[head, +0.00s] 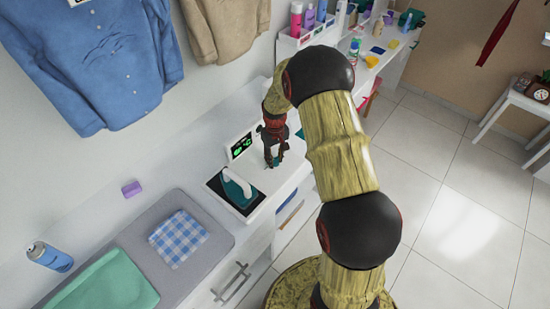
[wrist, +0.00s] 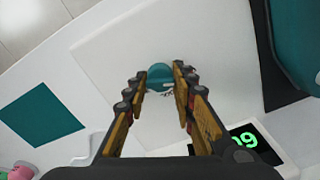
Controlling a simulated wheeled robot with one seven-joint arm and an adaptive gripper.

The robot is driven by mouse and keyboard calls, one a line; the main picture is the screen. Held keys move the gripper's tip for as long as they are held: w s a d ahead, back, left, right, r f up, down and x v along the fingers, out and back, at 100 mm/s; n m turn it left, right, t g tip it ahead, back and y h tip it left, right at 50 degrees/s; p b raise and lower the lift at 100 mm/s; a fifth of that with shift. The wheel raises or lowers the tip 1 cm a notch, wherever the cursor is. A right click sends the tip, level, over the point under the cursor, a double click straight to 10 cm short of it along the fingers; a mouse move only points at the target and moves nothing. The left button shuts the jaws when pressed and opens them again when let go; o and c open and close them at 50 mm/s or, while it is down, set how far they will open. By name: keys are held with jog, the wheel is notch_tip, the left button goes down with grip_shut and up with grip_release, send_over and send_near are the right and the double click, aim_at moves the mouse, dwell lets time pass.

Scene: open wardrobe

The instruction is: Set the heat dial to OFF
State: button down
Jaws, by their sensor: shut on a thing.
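The heat dial (wrist: 160,76) is a small round teal knob on a white panel (wrist: 110,62); dark marks show beside it, but I cannot read its setting. My gripper (wrist: 162,88) is shut on the dial, with one finger on each side of it. In the head view my gripper (head: 273,157) reaches down to the white station beside the iron, and it hides the dial. A dark display (head: 242,146) with green signs stands at the back of the station. It also shows in part in the wrist view (wrist: 246,145).
A teal and white iron (head: 236,187) rests on a dark plate just left of my gripper. A grey board (head: 200,262) with a checked blue cloth (head: 178,238) lies farther left. Bottles (head: 308,18) stand at the back.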

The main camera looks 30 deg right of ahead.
aim_at(275, 159)
jog(key=shift+w, duration=0.1)
dwell(0.4)
jog(key=c, duration=1.5)
grip_release()
jog(key=shift+o, duration=0.2)
notch_tip(275, 159, up, 12)
